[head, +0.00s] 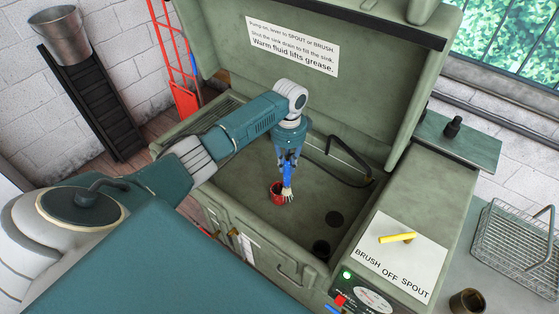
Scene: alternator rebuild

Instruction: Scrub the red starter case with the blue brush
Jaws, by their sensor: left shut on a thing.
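The red starter case (276,188) sits on the floor of the green parts washer sink (237,182). The blue brush (287,173) is upright in my left gripper (288,159), which is shut on its handle. The pale bristles (287,195) point down and overlap the right side of the red case in the head view. They look to be at or against it, but I cannot tell how firmly. My right gripper is not in view.
A curved hose (352,165) runs along the sink's right wall. Dark round openings show in the sink floor. A panel with a yellow lever (397,238) is at right, beside a wire basket (515,245). The raised lid (380,70) stands behind.

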